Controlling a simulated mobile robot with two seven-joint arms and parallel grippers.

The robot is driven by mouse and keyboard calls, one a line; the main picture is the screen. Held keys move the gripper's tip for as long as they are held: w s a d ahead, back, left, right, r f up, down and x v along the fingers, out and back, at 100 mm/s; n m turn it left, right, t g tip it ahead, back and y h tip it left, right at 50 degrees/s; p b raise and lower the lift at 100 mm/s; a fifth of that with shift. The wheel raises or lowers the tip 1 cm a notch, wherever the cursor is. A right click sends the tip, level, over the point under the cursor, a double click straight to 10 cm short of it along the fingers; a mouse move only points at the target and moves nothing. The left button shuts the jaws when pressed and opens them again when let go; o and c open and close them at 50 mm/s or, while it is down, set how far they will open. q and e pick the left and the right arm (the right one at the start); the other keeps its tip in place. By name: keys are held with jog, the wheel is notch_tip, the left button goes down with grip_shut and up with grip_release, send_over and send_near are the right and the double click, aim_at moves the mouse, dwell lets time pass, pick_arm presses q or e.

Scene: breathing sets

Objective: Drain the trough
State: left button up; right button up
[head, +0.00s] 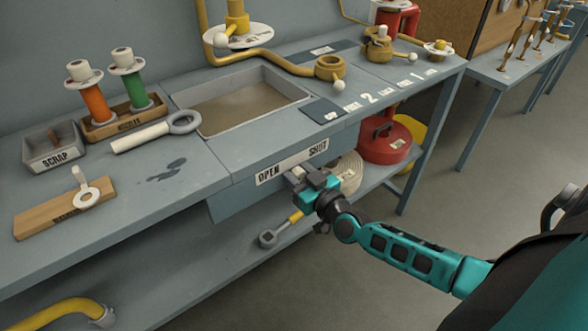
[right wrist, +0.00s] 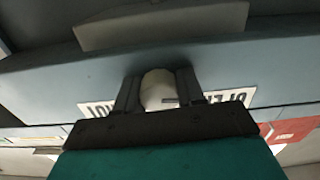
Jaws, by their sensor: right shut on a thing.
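The trough (head: 187,112) is a rectangular grey basin set in the bench, with a flat brownish surface (head: 242,108) inside. On the bench front below it is a white label strip (head: 268,177) reading OPEN at the left and SHUT at the right. My right gripper (head: 304,178) is at this strip, near the SHUT end. In the right wrist view its two dark fingers are shut on a pale rounded knob (right wrist: 158,90), with the lettering upside down on both sides. The gripper hides most of the knob in the head view. My left gripper is not in view.
A ring-handled white tool (head: 155,135) lies left of the trough, near a scrap box (head: 54,147) and a wooden block (head: 65,214). A yellow pipe (head: 270,56) runs behind the trough. A red container (head: 384,143) and a wrench-like tool (head: 275,234) are on the lower shelf.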

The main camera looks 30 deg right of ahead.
jog(key=m, duration=0.3)
jog(key=shift+m, duration=0.3)
jog(key=m, duration=0.3)
jog(key=shift+m, duration=0.3)
jog(key=m, duration=0.2)
jog(key=shift+d+m, duration=0.1)
jog(key=shift+m, duration=0.9)
jog(key=o, duration=1)
